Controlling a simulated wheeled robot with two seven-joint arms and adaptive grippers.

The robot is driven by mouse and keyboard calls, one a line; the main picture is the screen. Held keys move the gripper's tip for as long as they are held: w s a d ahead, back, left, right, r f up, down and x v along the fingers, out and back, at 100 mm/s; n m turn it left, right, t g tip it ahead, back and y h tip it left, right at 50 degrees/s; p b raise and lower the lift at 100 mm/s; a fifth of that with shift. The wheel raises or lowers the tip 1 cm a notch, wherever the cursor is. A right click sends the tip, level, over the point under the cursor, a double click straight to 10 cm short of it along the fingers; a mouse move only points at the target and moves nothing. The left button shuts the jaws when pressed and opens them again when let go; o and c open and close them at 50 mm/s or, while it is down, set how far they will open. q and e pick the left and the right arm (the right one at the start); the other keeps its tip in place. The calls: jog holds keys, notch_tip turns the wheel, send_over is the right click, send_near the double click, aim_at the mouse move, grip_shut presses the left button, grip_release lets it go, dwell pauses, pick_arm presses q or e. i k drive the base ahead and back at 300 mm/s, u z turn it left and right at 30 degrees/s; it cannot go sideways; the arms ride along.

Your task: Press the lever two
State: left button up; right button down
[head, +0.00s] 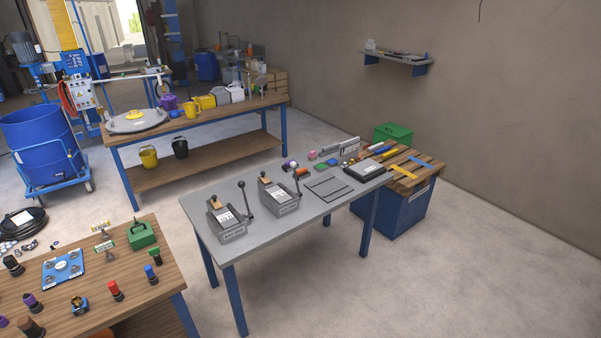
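Two grey lever devices stand on the grey table (300,222). The left device (229,222) has a black-knobbed lever (246,198) standing up on its right side. The right device (279,199) has a similar lever (296,184), also roughly upright, on its right side. Both carry labels, but the text is too small to read and I cannot tell which one is number two. Neither of my grippers shows in the head view.
A wooden table (140,265) with small coloured parts stands at lower left. A long workbench (220,112) stands behind. Small items and a black case (364,170) lie at the grey table's far right. A blue crate (402,206) is beyond. Floor in front is clear.

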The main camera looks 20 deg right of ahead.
aim_at(293, 164)
jog(key=z, duration=0.9)
jog(key=i, duration=1.1)
jog(key=z, duration=0.7)
jog(key=i, duration=0.9)
jog(key=u, duration=0.15)
